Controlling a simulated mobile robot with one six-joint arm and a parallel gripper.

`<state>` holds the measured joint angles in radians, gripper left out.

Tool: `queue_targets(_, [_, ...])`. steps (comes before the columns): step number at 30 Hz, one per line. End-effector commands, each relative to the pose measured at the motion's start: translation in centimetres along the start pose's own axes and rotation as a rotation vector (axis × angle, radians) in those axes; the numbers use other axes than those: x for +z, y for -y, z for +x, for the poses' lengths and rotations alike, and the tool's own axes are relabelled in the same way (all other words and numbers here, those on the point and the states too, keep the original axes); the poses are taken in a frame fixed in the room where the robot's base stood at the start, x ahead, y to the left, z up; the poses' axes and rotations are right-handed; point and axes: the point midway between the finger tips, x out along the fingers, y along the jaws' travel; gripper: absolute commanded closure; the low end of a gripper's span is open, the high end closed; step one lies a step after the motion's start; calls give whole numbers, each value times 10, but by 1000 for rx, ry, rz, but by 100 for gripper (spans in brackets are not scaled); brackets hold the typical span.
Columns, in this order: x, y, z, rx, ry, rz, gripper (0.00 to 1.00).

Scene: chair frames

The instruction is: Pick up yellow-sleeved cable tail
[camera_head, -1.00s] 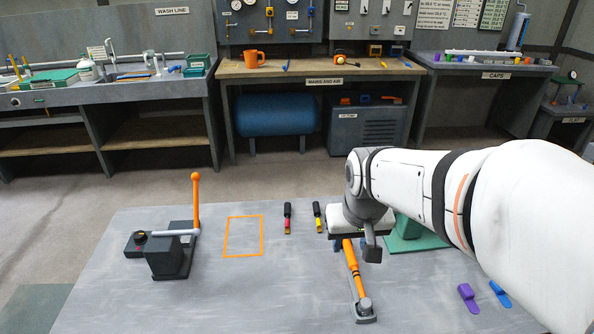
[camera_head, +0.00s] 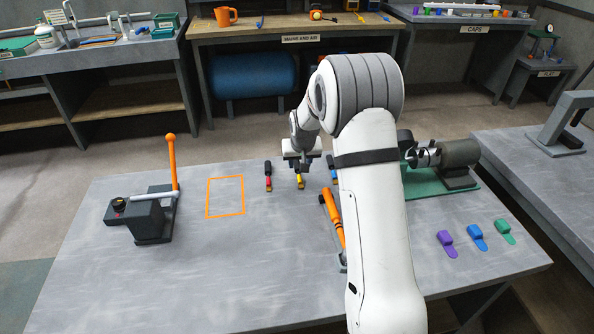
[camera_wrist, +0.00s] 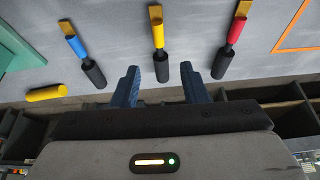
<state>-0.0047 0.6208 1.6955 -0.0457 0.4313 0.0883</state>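The yellow-sleeved cable tail (camera_head: 300,182) lies on the grey table, with a black body, yellow band and brass-coloured end. In the wrist view the yellow-sleeved cable tail (camera_wrist: 158,36) lines up with the gap between my fingers, its black end nearest them. My gripper (camera_wrist: 159,68) is open with two blue fingers and nothing held. In the head view my gripper (camera_head: 300,161) is over the black end of this tail, hiding part of it. I cannot tell its exact height above the table.
A red-sleeved tail (camera_head: 268,176) and a blue-sleeved tail (camera_wrist: 76,45) lie on either side. An orange-handled tool (camera_head: 333,218) is partly behind my arm. A lever press (camera_head: 148,218) and orange outline (camera_head: 225,214) are at left. The table's front left is clear.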

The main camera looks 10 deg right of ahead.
Motion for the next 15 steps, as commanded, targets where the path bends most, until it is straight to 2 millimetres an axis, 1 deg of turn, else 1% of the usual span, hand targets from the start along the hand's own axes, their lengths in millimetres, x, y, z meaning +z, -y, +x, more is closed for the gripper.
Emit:
queue_targets(1, [1, 0, 7, 0, 4, 0, 60])
queue_targets(5, [0, 0, 20, 0, 4, 0, 60])
queue_targets(12, [-1, 0, 53, 0, 3, -1, 60])
queue_targets(15, [-1, 0, 61, 0, 3, -1, 60])
